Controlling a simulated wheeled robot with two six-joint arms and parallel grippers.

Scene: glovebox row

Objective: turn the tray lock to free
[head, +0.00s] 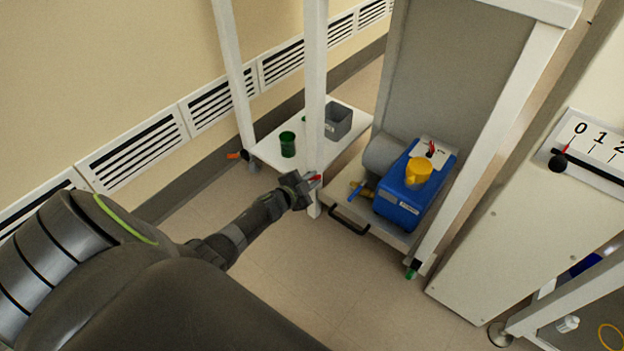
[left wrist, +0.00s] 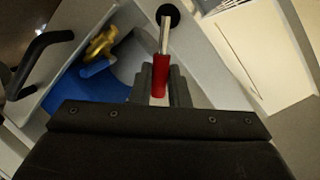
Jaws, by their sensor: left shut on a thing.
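The tray lock is a lever with a red grip (left wrist: 160,75) on a metal rod that runs to a round black pivot (left wrist: 174,12) in the left wrist view. In the head view its red end (head: 316,178) shows at the foot of the white frame post. My left gripper (head: 299,190) is shut on the red grip; its two dark fingers (left wrist: 160,88) flank it in the left wrist view. The pull-out tray (head: 395,238) beside the lock has a black handle (head: 348,221), also in the left wrist view (left wrist: 30,60). My right gripper is not in view.
A low shelf (head: 268,150) holds a green cup (head: 287,145) and a grey bin (head: 339,118). The floor in front is clear.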

